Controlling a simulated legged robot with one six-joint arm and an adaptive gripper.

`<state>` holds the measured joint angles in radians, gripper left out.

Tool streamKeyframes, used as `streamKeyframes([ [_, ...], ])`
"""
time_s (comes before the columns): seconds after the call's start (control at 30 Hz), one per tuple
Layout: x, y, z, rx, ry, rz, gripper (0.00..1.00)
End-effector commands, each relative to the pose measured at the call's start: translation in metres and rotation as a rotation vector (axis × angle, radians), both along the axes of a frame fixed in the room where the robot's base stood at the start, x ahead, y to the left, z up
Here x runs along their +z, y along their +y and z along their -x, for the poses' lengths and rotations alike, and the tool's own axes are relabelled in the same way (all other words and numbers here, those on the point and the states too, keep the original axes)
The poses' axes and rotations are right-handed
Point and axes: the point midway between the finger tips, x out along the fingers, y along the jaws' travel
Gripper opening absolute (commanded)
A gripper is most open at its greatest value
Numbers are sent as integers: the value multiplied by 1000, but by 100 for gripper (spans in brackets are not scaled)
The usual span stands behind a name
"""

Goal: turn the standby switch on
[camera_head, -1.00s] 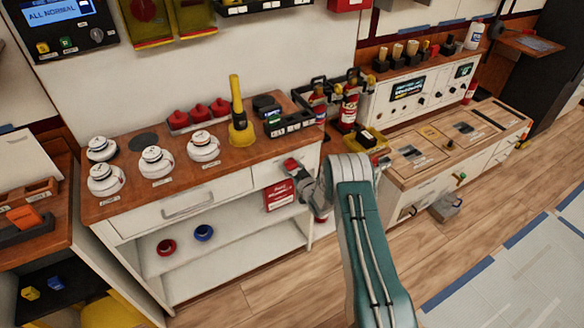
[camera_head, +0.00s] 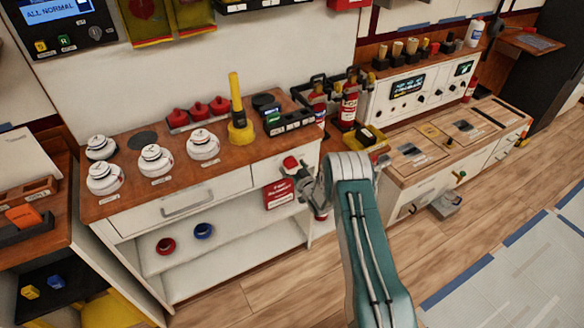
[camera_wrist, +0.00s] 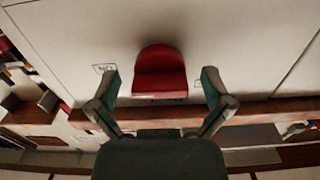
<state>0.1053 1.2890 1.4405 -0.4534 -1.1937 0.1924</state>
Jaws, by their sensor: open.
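A red switch handle (camera_wrist: 160,74) stands out from a pale panel in the wrist view. A small label that looks like ON, upside down, is on the panel to its left; I cannot read the lettering by the handle's base. My gripper (camera_wrist: 162,88) is open, with one finger on each side of the handle and a gap on both sides. In the head view the red handle (camera_head: 290,162) is at the right end of the white cabinet's front, and my gripper (camera_head: 293,172) is right at it, partly hiding the panel.
The white cabinet (camera_head: 130,226) has a wooden top holding several white round devices (camera_head: 203,145) and a yellow torch (camera_head: 238,112). A red sign (camera_head: 279,194) hangs below my gripper. Fire extinguishers (camera_head: 348,108) stand to the right. The wooden floor in front is clear.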

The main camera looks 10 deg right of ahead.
Motion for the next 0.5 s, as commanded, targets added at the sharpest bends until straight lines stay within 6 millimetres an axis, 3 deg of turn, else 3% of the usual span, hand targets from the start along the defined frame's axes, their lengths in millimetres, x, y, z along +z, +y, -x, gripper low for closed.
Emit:
streamKeyframes([
  [0.17, 0, -3, 8, -1, 1, 1, 100],
  [0.5, -1, -23, 66, -3, 4, -1, 100],
])
